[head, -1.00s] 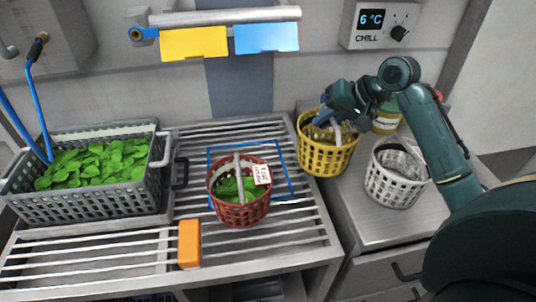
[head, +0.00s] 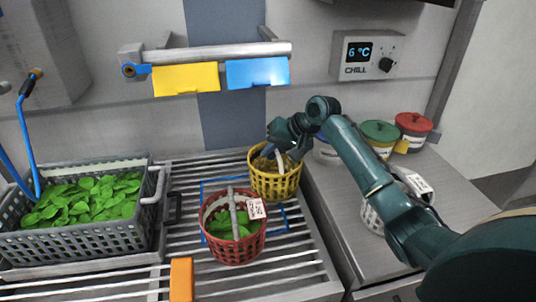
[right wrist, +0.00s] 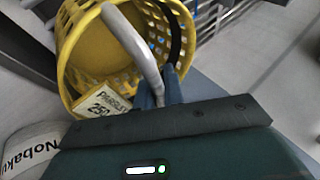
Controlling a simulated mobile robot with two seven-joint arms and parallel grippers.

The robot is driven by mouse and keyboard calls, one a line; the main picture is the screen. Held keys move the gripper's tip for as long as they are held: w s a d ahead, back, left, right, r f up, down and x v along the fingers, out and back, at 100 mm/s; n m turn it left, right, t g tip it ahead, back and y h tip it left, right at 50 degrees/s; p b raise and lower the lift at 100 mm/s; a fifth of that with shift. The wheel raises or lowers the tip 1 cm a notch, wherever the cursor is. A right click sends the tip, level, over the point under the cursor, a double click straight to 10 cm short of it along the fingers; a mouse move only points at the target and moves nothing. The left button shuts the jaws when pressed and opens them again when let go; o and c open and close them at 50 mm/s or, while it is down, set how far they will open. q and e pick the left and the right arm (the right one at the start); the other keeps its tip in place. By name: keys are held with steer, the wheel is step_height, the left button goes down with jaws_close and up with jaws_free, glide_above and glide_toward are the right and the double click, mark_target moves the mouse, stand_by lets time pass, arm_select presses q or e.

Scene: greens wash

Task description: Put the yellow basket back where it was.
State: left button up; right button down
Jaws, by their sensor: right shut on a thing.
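The yellow basket (head: 275,184) is at the back right of the slatted rack (head: 185,225), behind the red basket. I cannot tell whether it touches the rack. My right gripper (head: 282,155) is shut on its grey handle. The right wrist view shows the handle (right wrist: 136,48) between my fingers (right wrist: 160,88), and the yellow basket (right wrist: 85,50) tilted in that picture, with a parsley tag (right wrist: 103,98). Its visible inside looks empty. My left gripper is not in view.
The red basket (head: 233,246) with leaves stands over a blue outline (head: 205,184) on the rack. A grey crate of leaves (head: 90,240) is at left, an orange block (head: 181,279) in front. The right counter holds a white basket (head: 371,218) and lidded tubs (head: 380,133).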

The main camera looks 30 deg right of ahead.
steer(key=shift+x, duration=0.85)
steer(key=shift+w, duration=0.1)
steer(key=c, duration=1.5)
jaws_free()
steer(key=v, duration=1.2)
